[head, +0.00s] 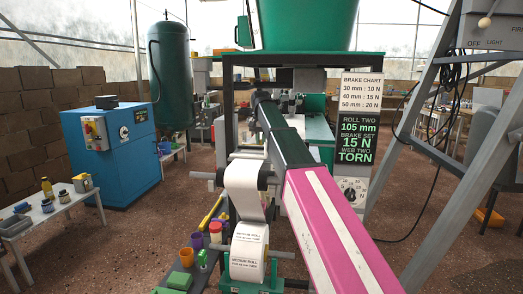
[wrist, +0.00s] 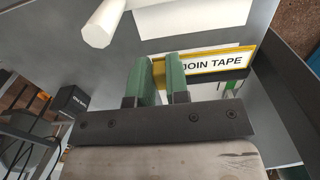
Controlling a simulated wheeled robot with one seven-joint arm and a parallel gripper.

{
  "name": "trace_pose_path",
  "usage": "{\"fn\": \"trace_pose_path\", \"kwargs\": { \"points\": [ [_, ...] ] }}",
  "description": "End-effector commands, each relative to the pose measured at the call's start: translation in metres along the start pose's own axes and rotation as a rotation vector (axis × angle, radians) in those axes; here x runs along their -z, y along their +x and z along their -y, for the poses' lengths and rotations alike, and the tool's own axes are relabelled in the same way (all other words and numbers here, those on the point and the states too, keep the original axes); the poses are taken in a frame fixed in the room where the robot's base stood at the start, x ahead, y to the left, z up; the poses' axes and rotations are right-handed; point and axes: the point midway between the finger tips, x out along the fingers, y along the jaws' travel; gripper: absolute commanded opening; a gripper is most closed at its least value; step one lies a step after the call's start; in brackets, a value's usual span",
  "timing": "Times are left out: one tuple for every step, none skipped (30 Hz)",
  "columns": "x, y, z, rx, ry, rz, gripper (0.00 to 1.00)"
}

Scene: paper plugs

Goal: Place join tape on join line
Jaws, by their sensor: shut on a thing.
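In the wrist view my gripper (wrist: 162,65) has its two green fingers close together, with a narrow gap. A yellow-edged white plate lettered JOIN TAPE (wrist: 209,64) lies behind them, and its yellow part shows in the gap. My fingers are shut on a thin piece, which I take to be the join tape; the fingers mostly hide it. In the head view my arm reaches into the machine frame and the fingertips cannot be made out. A white paper web (head: 245,184) hangs from a roller above a labelled paper roll (head: 247,258). I cannot make out a join line.
A white roller (wrist: 101,23) and a white sheet (wrist: 190,17) lie beyond my fingers. A sign (head: 357,138) reads roll two, 105 mm, brake set 15 N, web two torn. A brake chart (head: 361,92) hangs above it, and a dial (head: 350,190) sits below.

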Motion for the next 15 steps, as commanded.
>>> {"fn": "trace_pose_path", "kwargs": {
  "points": [
    [0.003,0.002,-0.002,0.0,0.001,0.0,0.0],
    [0.004,0.003,-0.003,0.0,0.0,0.0,0.0],
    [0.004,0.004,-0.003,0.0,0.0,0.0,0.0],
    [0.004,0.006,-0.003,0.0,0.0,0.001,0.0],
    [0.004,0.007,-0.003,0.0,0.0,0.001,0.0],
    [0.003,0.011,-0.003,-0.001,-0.001,0.001,0.0],
    [0.003,0.015,-0.003,-0.001,-0.001,0.002,0.0],
    [0.003,0.018,-0.003,-0.001,-0.001,0.002,0.0],
    [0.003,0.024,-0.004,-0.001,-0.001,0.002,0.0],
    [0.003,0.028,-0.003,-0.001,-0.001,0.002,0.0],
    [0.003,0.033,-0.003,-0.001,-0.001,0.001,0.0],
    [0.003,0.038,-0.003,-0.001,-0.001,0.002,0.0],
    [0.003,0.041,-0.003,-0.001,-0.001,0.002,0.0],
    [0.003,0.043,-0.003,-0.001,-0.001,0.001,0.0],
    [0.003,0.044,-0.003,0.0,-0.001,0.001,0.0]
  ]
}}
